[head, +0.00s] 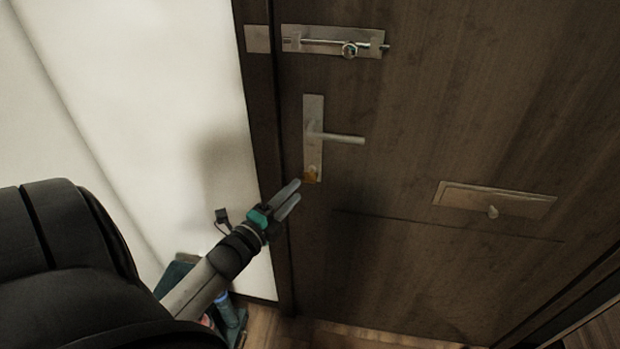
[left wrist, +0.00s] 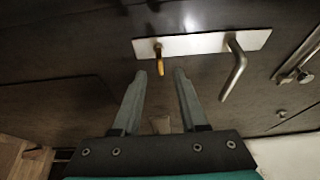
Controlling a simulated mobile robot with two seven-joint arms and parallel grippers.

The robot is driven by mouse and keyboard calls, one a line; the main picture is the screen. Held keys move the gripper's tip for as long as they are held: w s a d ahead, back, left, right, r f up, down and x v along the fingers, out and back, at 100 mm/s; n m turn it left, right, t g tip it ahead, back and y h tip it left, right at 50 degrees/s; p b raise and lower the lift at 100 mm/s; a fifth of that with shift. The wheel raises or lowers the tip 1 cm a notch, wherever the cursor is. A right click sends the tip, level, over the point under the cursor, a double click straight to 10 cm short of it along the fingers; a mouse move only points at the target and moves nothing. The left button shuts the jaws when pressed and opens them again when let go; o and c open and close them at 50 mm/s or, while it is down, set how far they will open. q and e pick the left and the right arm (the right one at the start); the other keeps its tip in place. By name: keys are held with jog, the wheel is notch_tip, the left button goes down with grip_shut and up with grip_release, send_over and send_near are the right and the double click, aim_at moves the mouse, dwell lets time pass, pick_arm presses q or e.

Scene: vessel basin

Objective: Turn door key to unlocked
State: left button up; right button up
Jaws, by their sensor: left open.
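A small brass key (head: 311,174) sits in the lock at the lower end of the metal handle plate (head: 313,110) on the dark wooden door (head: 450,120). In the left wrist view the key (left wrist: 159,60) sticks out from the plate (left wrist: 200,43), ahead of the fingertips. My left gripper (head: 297,190) is open and empty, just below and left of the key in the head view; its fingers (left wrist: 160,78) are apart and not touching the key. My right gripper is not in view.
A lever handle (head: 343,138) juts right from the plate, above the key. A sliding bolt (head: 335,42) is higher up, and a letter flap (head: 495,200) lies to the right. A white wall is on the left, with a dark green container (head: 178,272) on the floor.

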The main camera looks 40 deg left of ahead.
aim_at(306, 181)
pick_arm(q)
jog(key=shift+w+a+b, duration=0.2)
jog(key=shift+w, duration=1.6)
jog(key=shift+w+a+b, duration=0.15)
jog(key=shift+w+a, duration=0.05)
jog(key=shift+w, duration=1.55)
jog(key=shift+c, duration=0.2)
grip_shut()
